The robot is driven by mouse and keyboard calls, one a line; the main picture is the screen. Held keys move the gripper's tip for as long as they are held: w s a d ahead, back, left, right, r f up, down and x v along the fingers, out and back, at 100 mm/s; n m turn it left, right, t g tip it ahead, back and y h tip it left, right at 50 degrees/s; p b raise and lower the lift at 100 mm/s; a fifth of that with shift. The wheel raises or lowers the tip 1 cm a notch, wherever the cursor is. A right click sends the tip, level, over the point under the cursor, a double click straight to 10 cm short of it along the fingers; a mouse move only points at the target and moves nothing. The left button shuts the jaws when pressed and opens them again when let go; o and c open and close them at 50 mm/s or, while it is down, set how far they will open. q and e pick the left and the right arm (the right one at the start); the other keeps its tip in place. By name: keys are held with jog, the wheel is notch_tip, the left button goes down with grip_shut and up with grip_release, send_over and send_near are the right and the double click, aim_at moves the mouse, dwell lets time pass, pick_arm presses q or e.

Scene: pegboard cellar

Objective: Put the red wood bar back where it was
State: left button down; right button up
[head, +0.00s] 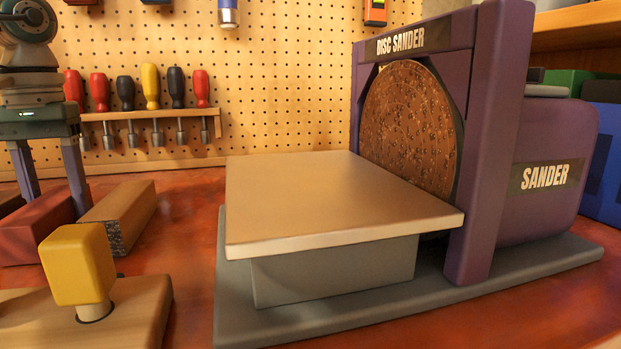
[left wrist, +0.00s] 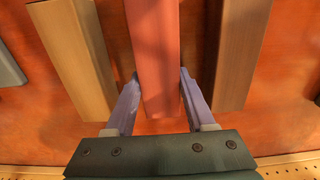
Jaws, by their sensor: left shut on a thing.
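The red wood bar (head: 36,226) lies at the left of the bench in the head view, or just above it; I cannot tell if it touches. My left gripper (head: 57,204) reaches down from above with its two purple fingers on either side of the bar, shut on it. In the left wrist view the red bar (left wrist: 155,50) runs lengthwise between the fingers (left wrist: 158,85). A tan bar (head: 118,215) with a dark speckled end lies to its right, and a brown bar (head: 8,201) is partly cut off to its left. My right gripper is not in view.
A yellow knob (head: 78,265) stands on a wooden block (head: 140,318) in front of the bars. A purple disc sander (head: 480,140) with a flat table (head: 320,195) fills the right. A rack of screwdrivers (head: 150,115) hangs on the pegboard behind.

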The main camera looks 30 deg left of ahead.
aim_at(56, 195)
pick_arm(q)
jog(key=c, duration=0.7)
grip_release()
jog(key=shift+f, duration=0.15)
jog(key=o, duration=0.5)
jog(key=shift+c, duration=0.2)
notch_tip(56, 195, up, 12)
jog(key=p, duration=0.4)
jog(key=shift+r+p, duration=0.2)
jog(key=shift+p, duration=0.2)
